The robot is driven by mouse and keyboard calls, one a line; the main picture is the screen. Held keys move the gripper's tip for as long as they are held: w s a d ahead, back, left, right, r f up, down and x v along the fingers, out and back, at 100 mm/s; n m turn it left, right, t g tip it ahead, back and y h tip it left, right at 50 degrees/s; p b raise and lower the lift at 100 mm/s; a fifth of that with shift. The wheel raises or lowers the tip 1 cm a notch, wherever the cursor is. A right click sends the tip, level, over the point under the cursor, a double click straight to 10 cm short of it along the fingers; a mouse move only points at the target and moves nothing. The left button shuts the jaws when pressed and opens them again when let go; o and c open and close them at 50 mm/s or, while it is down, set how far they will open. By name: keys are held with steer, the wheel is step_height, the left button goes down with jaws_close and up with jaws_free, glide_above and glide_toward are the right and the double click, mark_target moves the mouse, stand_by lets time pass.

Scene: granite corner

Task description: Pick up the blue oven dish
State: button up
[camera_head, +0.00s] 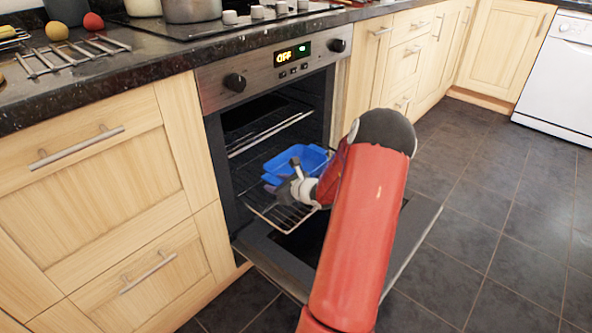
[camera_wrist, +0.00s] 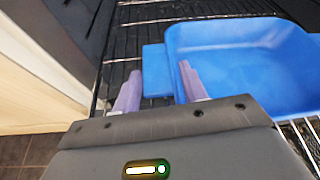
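The blue oven dish (camera_head: 297,162) sits on a pulled-out wire rack (camera_head: 287,213) in the open oven. In the wrist view the dish (camera_wrist: 240,75) fills the right side, with a flat handle tab (camera_wrist: 155,72) on its left. My gripper (camera_head: 284,188) is at the near left of the dish. In the wrist view its two pale fingers (camera_wrist: 159,84) are apart, with the tab's near end between them. The right finger overlaps the dish's left wall; I cannot tell whether it touches. My arm hides part of the rack and oven door.
The oven door (camera_head: 405,240) is folded down below the rack. Wooden cabinets (camera_head: 90,190) flank the oven. The granite counter (camera_head: 120,70) above holds pots (camera_head: 190,10), a wire rack and small round items. Dark tiled floor (camera_head: 500,200) is clear to the right.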

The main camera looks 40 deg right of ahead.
jaws_close()
steer(key=shift+r, duration=0.1)
